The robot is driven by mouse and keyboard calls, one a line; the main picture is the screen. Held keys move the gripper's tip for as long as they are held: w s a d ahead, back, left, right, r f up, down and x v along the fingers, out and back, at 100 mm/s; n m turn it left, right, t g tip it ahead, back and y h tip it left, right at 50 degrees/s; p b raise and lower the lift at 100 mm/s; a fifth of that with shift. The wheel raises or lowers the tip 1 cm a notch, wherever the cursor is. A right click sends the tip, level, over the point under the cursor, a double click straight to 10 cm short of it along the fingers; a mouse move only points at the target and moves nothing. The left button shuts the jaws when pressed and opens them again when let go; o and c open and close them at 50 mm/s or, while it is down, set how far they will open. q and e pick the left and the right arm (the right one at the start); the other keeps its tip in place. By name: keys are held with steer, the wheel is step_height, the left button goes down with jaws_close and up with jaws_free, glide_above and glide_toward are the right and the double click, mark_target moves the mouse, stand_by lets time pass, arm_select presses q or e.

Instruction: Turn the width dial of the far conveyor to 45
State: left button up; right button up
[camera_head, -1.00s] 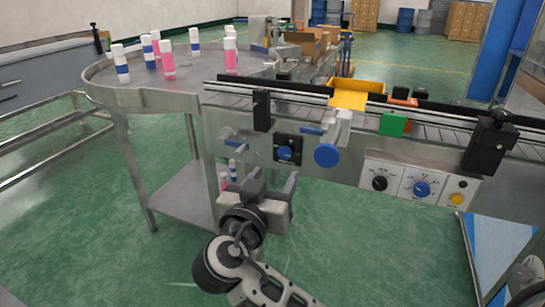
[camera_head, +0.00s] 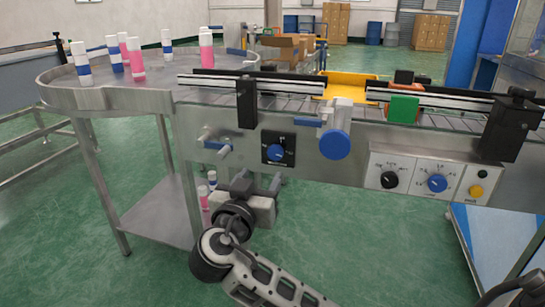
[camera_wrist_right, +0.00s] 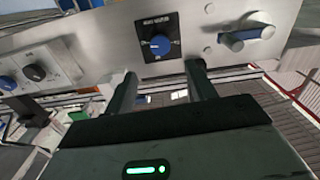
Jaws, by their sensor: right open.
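A blue dial (camera_head: 277,153) sits on a black square scale plate on the conveyor's steel side. The same dial shows near the top of the right wrist view (camera_wrist_right: 159,45). Its scale numbers are too small to read. My right gripper (camera_head: 259,180) is open and empty, below and slightly left of the dial in the head view. In the right wrist view its two fingers (camera_wrist_right: 160,84) point toward the panel, on either side of the dial's line, with no contact visible. My left gripper is not in view.
Right of the dial are a large blue knob (camera_head: 335,144) and a white control panel (camera_head: 412,178). A blue-tipped clamp handle (camera_head: 222,148) sticks out at left. Bottles stand on the round table (camera_head: 150,99). Green floor lies open in front.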

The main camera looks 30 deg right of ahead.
mark_target(275, 153)
steer(key=x, duration=1)
steer(key=shift+w, duration=0.15)
steer(key=c, duration=1)
